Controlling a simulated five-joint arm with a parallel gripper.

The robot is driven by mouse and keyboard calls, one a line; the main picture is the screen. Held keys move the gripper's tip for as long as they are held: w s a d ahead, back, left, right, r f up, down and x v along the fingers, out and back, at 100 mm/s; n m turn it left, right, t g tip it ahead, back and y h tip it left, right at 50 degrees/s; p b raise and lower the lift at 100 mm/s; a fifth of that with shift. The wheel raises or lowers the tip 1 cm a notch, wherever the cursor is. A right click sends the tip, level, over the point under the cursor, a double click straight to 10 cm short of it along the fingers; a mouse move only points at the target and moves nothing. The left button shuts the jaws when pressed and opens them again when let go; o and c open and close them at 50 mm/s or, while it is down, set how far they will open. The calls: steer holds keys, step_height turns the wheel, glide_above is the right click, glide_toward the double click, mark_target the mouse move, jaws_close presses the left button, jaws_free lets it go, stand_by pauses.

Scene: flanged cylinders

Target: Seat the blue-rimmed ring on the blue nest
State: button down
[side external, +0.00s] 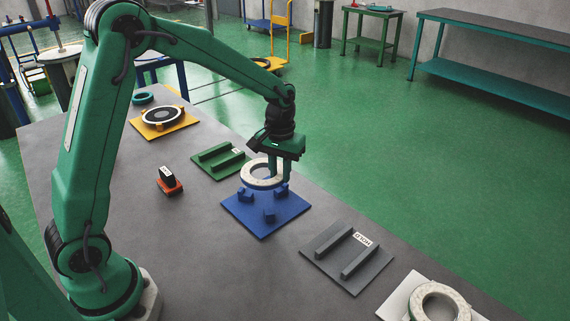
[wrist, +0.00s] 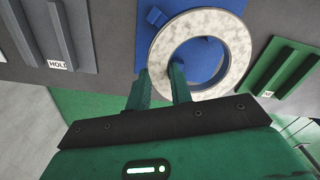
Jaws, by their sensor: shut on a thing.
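A pale mottled ring (side external: 246,174) is in my gripper, over the blue nest. The blue nest (side external: 290,208) is a square plate with several raised blocks, partly seen through the ring's hole in the wrist view (wrist: 203,62). The ring appears to be above the blocks; I cannot tell whether it touches any.
A green two-rail plate (side external: 209,170) lies behind the nest, and a grey one marked HOLD (side external: 325,262) in front. A white plate with a pale ring (side external: 428,293) is at bottom right. A yellow nest (side external: 183,126) holds a dark-centred ring. A small red-and-black object (side external: 168,183) lies left.

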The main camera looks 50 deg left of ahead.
steer(key=shift+f, duration=2)
steer(key=shift+f, duration=1.25)
stand_by(4.8)
